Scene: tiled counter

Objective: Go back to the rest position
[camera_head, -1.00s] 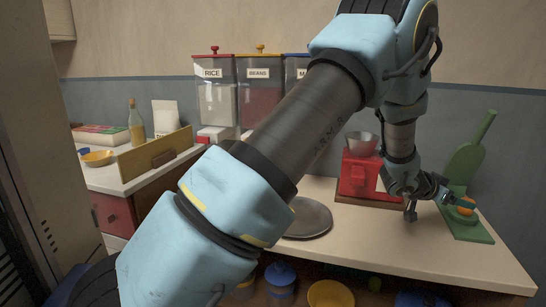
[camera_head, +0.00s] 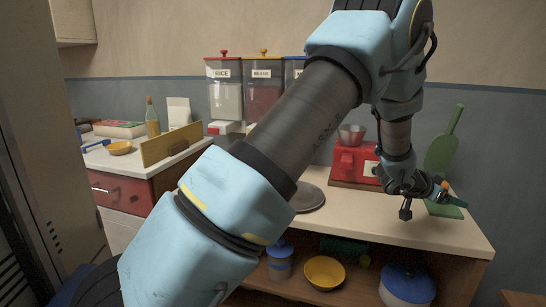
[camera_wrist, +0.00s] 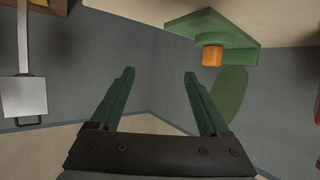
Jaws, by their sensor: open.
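My gripper (camera_head: 433,204) is open, at the end of my bent arm, in front of the right end of the counter in the head view. In the wrist view its two green fingers (camera_wrist: 160,74) stand apart with nothing between them. A green stand with a tall rounded back (camera_head: 442,152) is behind the gripper, and the gripper partly covers it. The wrist view shows a green stand (camera_wrist: 190,27) with an orange piece (camera_wrist: 212,57) beyond the fingertips, apart from them.
A red machine with a metal bowl (camera_head: 348,160) stands left of the gripper. A round grey plate (camera_head: 306,197) lies partly behind my arm. The shelf below holds a yellow bowl (camera_head: 325,272) and a blue pot (camera_head: 407,285). Dispensers (camera_head: 226,97) stand farther back.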

